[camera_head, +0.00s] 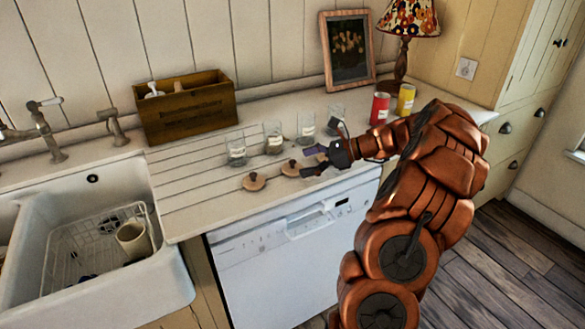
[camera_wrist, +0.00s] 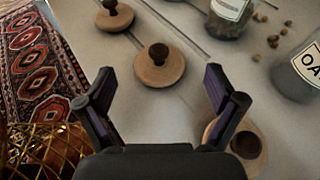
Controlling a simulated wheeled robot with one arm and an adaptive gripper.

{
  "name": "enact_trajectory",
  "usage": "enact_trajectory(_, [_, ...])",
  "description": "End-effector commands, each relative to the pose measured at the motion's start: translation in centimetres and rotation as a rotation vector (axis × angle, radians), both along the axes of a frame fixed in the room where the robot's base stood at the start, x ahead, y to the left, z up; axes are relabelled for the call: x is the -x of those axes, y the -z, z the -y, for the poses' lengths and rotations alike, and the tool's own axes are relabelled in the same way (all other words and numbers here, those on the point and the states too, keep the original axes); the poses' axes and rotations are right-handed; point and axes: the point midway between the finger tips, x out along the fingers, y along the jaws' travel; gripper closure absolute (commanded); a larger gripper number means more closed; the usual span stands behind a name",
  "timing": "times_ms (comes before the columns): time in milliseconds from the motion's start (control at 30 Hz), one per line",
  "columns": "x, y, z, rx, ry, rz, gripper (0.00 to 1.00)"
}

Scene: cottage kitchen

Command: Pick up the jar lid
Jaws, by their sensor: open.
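Three round wooden jar lids with dark knobs lie on the worktop. In the head view one lid (camera_head: 254,182) lies nearest the sink and another (camera_head: 290,168) lies to its right, by my gripper (camera_head: 313,161). In the wrist view, one lid (camera_wrist: 159,72) sits ahead, centred between the open fingers of my gripper (camera_wrist: 158,77). A second lid (camera_wrist: 115,17) is farther off at the upper left. A third lid (camera_wrist: 247,145) is at the right, partly hidden by the right finger. My gripper is empty.
Several glass jars (camera_head: 236,150) stand behind the lids; a labelled jar (camera_wrist: 299,70) and small scattered pieces (camera_wrist: 273,41) show at the right. A red can (camera_head: 380,108), yellow can (camera_head: 405,99) and wooden box (camera_head: 185,108) stand farther back. The sink (camera_head: 165,280) is left.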

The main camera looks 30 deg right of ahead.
Motion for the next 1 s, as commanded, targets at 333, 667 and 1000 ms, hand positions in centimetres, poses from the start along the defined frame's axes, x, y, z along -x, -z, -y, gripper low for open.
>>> enact_trajectory(333, [-2.4,1.4,-3.0,-0.002,-0.001,-0.001,0.07])
enact_trajectory(667, [-2.5,1.4,-3.0,-0.001,-0.002,-0.001,0.20])
enact_trajectory(1000, [-2.4,1.4,-3.0,-0.001,-0.002,-0.001,0.56])
